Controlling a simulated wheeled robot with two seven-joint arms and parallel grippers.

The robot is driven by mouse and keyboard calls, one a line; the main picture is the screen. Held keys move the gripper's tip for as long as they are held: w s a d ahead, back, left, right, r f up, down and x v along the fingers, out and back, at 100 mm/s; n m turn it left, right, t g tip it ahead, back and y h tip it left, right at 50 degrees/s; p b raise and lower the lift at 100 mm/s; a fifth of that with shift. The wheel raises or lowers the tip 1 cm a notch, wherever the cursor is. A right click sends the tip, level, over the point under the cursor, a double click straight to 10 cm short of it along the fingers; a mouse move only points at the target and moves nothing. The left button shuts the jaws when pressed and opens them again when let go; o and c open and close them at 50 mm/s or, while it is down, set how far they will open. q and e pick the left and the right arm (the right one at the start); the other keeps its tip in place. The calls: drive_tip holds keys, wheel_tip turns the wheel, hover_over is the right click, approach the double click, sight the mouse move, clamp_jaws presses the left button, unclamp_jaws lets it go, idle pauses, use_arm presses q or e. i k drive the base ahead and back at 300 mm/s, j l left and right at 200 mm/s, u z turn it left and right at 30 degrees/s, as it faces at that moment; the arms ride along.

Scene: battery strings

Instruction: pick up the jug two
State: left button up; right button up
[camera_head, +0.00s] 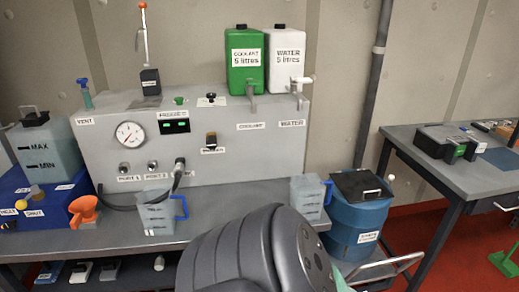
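Two translucent jugs with blue handles stand on the grey bench; I cannot tell which is jug two. One jug (155,214) stands at the front middle of the bench, upright, its handle to the right. The other jug (306,198) stands upright at the bench's right end, its handle also to the right. A dark ribbed link of my arm fills the bottom middle, in front of the bench and below the right jug. Neither of my grippers shows in the head view.
A grey test panel (230,160) with a gauge stands behind the jugs. An orange funnel (84,210) and a blue box (45,207) are at left. A blue drum (357,222) stands beside the bench's right end. A second table (400,135) is at right.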

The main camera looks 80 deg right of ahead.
sight(307, 194)
drive_tip(key=z, duration=3.25)
